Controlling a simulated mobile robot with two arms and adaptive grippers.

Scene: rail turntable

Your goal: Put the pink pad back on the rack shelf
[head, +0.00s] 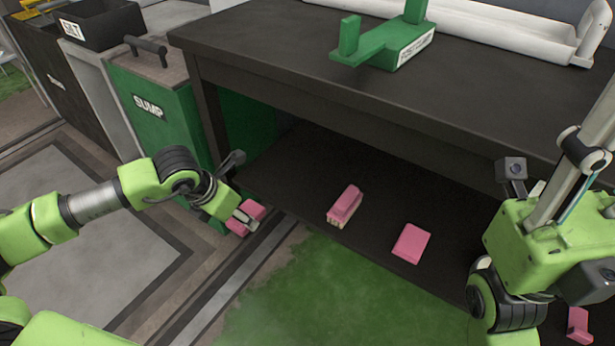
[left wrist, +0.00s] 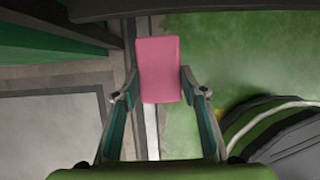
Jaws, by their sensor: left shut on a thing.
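My left gripper (head: 243,220) is shut on a pink pad (head: 253,210), held just left of the rack's lower shelf (head: 300,165) in the head view. In the left wrist view the same pad (left wrist: 159,70) sits between the two fingers (left wrist: 160,95), its broad face showing, above the floor strip and green ground. The dark shelf carries a pink block with a pale bristly underside (head: 345,204) and a flat pink pad (head: 412,243). My right arm is at the right; its fingertips cannot be made out.
The dark bench top (head: 270,40) overhangs the shelf. A green stand (head: 395,45) and a white trough (head: 500,28) are on top. A green SUMP bin (head: 150,110) stands left of the bench.

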